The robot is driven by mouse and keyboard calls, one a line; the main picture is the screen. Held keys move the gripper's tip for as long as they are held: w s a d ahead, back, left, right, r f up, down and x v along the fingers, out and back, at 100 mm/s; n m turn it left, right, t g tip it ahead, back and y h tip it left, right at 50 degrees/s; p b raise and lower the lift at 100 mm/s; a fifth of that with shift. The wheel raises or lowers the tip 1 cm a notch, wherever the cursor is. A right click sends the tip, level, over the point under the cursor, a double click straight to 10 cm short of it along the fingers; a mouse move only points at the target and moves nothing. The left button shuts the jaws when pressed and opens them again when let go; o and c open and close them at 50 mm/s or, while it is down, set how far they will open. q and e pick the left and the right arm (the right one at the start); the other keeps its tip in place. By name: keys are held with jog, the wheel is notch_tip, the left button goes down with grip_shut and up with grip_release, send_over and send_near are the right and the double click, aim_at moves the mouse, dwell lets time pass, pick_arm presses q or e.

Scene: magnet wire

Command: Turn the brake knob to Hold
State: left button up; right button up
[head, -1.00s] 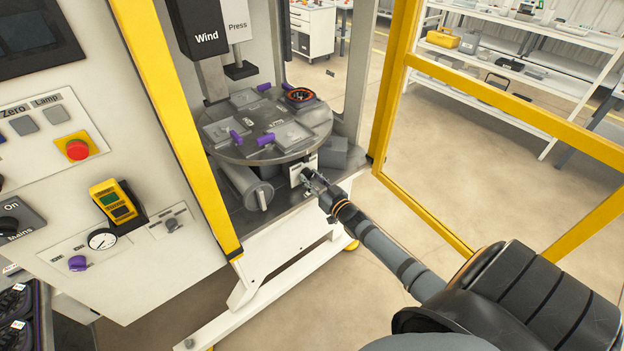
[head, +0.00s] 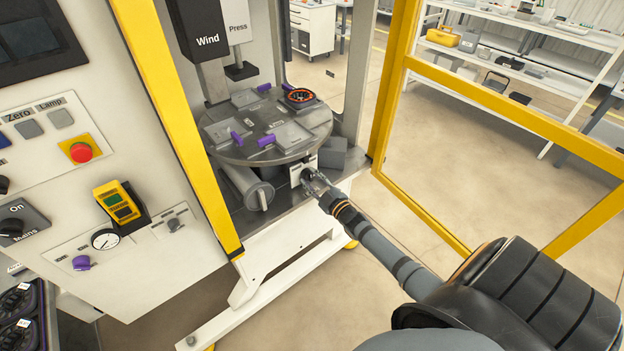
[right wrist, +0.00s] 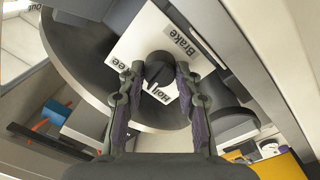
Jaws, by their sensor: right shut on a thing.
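The brake knob (right wrist: 159,66) is a round black knob on a white plate (right wrist: 125,50) lettered "Brake". In the right wrist view, the partly covered words "Hold" and "Free" also show on the plate. A thin light line on the knob's face slants down toward the "Hold" lettering. My right gripper (right wrist: 159,72) has one finger on each side of the knob and is shut on it. In the head view, my right gripper (head: 312,183) meets the small white plate (head: 304,162) below the round table and hides most of the knob. My left gripper is not in view.
The grey round table (head: 240,155) with purple-handled clamps sits just above the gripper. A yellow post (head: 180,130) stands left, and a yellow-framed guard (head: 490,95) stands right. Open floor lies to the right.

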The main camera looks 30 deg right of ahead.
jog(key=n, duration=0.6)
jog(key=shift+n+y, duration=0.3)
jog(key=shift+n, duration=0.1)
jog(key=shift+f, duration=0.1)
dwell(0.3)
jog(key=o, duration=1.2)
jog(key=shift+c, duration=0.2)
jog(key=shift+s, duration=0.1)
jog(key=s, duration=1.1)
jog(key=shift+s+d+f, duration=0.25)
jog(key=shift+s+d, duration=0.15)
jog(key=shift+d, duration=0.05)
jog(key=shift+f, duration=0.1)
